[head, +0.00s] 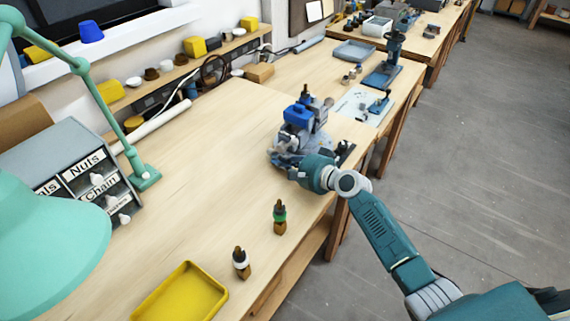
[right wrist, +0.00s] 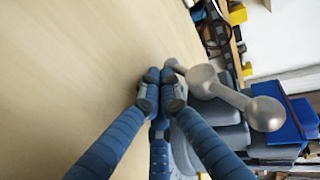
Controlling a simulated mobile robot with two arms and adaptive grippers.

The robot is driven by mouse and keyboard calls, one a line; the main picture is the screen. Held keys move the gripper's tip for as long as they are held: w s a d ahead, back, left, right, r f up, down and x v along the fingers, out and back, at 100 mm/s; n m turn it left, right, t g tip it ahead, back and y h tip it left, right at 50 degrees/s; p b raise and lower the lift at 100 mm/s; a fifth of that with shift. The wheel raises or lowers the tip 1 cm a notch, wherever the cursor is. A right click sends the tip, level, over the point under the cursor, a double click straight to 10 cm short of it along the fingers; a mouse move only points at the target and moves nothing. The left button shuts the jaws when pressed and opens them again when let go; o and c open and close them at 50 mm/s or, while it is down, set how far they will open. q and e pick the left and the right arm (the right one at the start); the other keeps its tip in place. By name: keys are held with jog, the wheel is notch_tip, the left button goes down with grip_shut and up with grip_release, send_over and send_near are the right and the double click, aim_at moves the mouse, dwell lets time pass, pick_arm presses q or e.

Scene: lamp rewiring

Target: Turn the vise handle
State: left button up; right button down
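The vise (head: 318,117), grey with a blue block on it, stands near the table's right edge in the head view. Its handle (right wrist: 233,96), a silver bar with ball ends through a round hub, shows in the right wrist view. My right gripper (head: 276,158) is low at the vise's near side. In the right wrist view its blue fingertips (right wrist: 160,76) are together, just left of the handle's far ball end. I see nothing held between them; whether they touch the handle is unclear. My left gripper is not in view.
A green lamp (head: 45,245) and a drawer cabinet (head: 62,160) are at left. The table middle is clear.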

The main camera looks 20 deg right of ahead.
jog(key=shift+x, duration=1.05)
jog(key=shift+a+r, duration=0.25)
jog(key=shift+r, duration=0.05)
jog(key=shift+w+r, duration=0.1)
jog(key=shift+r, duration=0.2)
dwell(2.2)
